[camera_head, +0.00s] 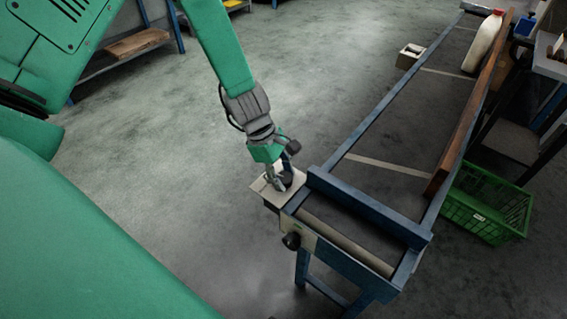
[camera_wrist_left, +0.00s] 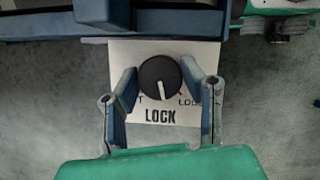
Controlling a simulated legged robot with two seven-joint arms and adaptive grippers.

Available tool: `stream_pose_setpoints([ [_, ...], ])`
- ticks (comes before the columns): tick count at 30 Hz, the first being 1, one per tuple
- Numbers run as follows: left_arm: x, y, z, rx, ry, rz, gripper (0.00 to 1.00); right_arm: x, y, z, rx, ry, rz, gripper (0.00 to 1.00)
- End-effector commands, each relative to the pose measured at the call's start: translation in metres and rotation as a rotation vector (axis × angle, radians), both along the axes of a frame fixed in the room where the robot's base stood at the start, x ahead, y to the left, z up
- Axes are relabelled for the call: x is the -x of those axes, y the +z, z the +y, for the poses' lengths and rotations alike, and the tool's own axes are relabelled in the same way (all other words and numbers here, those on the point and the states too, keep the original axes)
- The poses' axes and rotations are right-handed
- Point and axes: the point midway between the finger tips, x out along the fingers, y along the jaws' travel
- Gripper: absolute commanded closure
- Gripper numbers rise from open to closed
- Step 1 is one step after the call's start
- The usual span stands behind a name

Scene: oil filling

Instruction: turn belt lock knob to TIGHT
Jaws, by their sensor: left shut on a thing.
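The belt lock knob (camera_wrist_left: 152,73) is round and black with a white pointer line. In the left wrist view its pointer aims down, slightly right, between the partly hidden labels starting with T on the left and LOO on the right. It sits on a white plate (camera_wrist_left: 160,116) marked LOCK, which also shows at the conveyor corner in the head view (camera_head: 258,187). My left gripper (camera_wrist_left: 159,79) is shut on the knob, one finger on each side. In the head view the left gripper (camera_head: 278,183) reaches down to the plate and mostly hides the knob. My right gripper is not in view.
The blue-framed conveyor (camera_head: 372,207) runs to the back right. Another black knob (camera_head: 291,240) is on its near end. A white bottle (camera_head: 483,43) and a small box (camera_head: 410,56) are farther back. A green crate (camera_head: 487,203) stands right.

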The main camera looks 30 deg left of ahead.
Motion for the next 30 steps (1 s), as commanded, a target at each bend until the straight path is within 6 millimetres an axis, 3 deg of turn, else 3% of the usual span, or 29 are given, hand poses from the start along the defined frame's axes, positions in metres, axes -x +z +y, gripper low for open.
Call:
stream_pose_setpoints([
  [3,-0.003,0.005,0.0,-0.003,-0.112,-0.007,0.93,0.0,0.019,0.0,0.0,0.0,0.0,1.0],
  [12,-0.004,0.003,0.0,-0.003,-0.396,-0.008,0.93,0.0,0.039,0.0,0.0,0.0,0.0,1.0],
  [30,-0.006,0.002,0.0,-0.004,-0.89,-0.01,0.93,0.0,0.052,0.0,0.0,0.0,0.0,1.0],
])
